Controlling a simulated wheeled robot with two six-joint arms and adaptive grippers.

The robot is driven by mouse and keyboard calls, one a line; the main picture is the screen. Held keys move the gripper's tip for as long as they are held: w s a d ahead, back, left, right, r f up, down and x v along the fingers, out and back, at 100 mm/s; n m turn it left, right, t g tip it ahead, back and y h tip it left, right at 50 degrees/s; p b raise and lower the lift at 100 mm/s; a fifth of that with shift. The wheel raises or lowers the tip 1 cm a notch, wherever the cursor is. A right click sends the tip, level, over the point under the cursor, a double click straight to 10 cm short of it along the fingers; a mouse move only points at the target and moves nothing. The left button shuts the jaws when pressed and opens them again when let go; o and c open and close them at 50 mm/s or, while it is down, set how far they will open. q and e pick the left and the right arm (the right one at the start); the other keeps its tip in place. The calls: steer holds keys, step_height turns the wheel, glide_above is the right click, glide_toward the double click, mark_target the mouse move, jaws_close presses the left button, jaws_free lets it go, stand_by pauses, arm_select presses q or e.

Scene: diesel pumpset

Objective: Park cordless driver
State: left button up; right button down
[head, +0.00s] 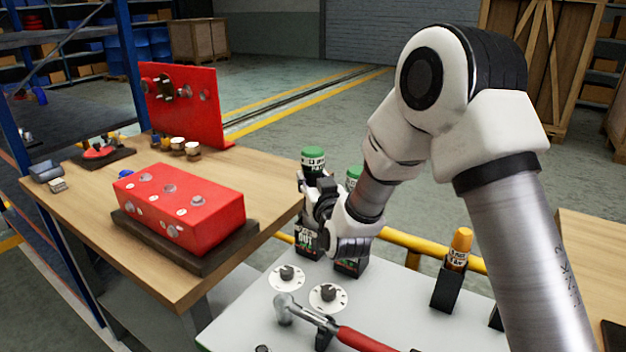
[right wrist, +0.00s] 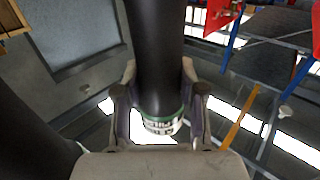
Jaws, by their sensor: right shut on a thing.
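My right gripper (head: 316,196) is at the back left of the grey-white worktop. It is shut on an upright black cylinder with a green cap (head: 313,154) and a white lettered band. In the right wrist view the fingers (right wrist: 158,78) stand on both sides of the black cylinder (right wrist: 157,50), whose green and white end shows below. The gripper hides its middle in the head view. I cannot tell whether this is the cordless driver or whether its lower end is in a holder. A second green-capped cylinder (head: 354,174) stands beside it, partly behind my wrist. My left gripper is not in view.
Two white dials (head: 286,278) and a red-handled tool (head: 362,340) lie in front on the worktop. An orange-capped bottle (head: 460,243) stands in a black holder to the right. A wooden table (head: 185,285) with a red block (head: 180,208) stands left. A yellow rail (head: 405,240) runs behind.

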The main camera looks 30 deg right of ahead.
steer(key=shift+f+b, duration=0.8)
steer(key=shift+f, duration=0.15)
stand_by(0.5)
steer(key=c, duration=0.6)
jaws_free()
steer(key=shift+s, duration=0.1)
steer(key=v, duration=1.2)
steer(key=shift+r, duration=0.15)
